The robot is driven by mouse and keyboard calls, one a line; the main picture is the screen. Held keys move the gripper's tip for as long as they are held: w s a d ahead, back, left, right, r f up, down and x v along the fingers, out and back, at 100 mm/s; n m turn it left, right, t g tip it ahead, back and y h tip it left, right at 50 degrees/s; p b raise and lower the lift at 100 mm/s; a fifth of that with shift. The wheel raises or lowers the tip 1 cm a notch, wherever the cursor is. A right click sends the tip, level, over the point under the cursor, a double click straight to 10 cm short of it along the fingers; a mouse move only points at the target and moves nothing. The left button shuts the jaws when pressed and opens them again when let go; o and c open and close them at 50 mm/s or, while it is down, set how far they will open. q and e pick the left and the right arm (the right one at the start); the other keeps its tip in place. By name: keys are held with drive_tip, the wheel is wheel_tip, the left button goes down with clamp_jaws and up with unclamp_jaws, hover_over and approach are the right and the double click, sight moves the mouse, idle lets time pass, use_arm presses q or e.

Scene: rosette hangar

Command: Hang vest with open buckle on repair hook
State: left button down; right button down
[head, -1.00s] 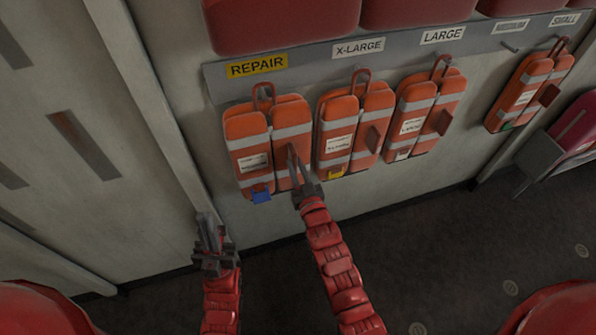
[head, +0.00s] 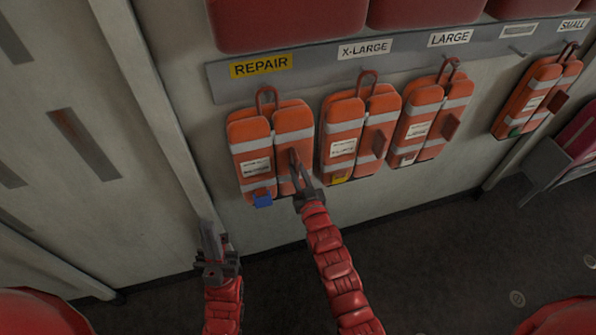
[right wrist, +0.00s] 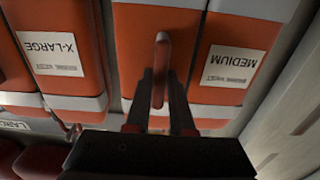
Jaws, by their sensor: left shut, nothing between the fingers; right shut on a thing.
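An orange vest (head: 250,160) with pale bands and a blue tab is upright below the yellow REPAIR sign (head: 261,66). Its top loop (head: 267,97) reaches up to the rail; I cannot tell whether a hook passes through it. In the right wrist view its label (right wrist: 232,65) reads MEDIUM, upside down. My right gripper (head: 298,175) is shut on the red-orange tab (right wrist: 161,70) on the front of the vest's right panel. Whether a buckle is open is not clear. My left gripper (head: 211,240) is shut and empty, below and left of the vest.
Vests hang under X-LARGE (head: 343,135) and LARGE (head: 430,120), close to the right of the repair vest. Another hangs under SMALL (head: 537,93). A bare peg (head: 517,48) shows below the MEDIUM sign. A wall post (head: 165,125) stands at the left.

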drive_tip(key=shift+r, duration=0.15)
drive_tip(key=c, duration=0.7)
unclamp_jaws()
drive_tip(key=shift+s+d+f+b, duration=0.2)
drive_tip(key=shift+s+f+b, duration=0.1)
drive_tip(key=shift+s, duration=0.3)
drive_tip(key=b+v, duration=0.4)
drive_tip(key=v, duration=1.2)
drive_tip(key=shift+r+b, duration=0.25)
drive_tip(key=shift+b, duration=0.05)
drive_tip(key=shift+s, duration=0.1)
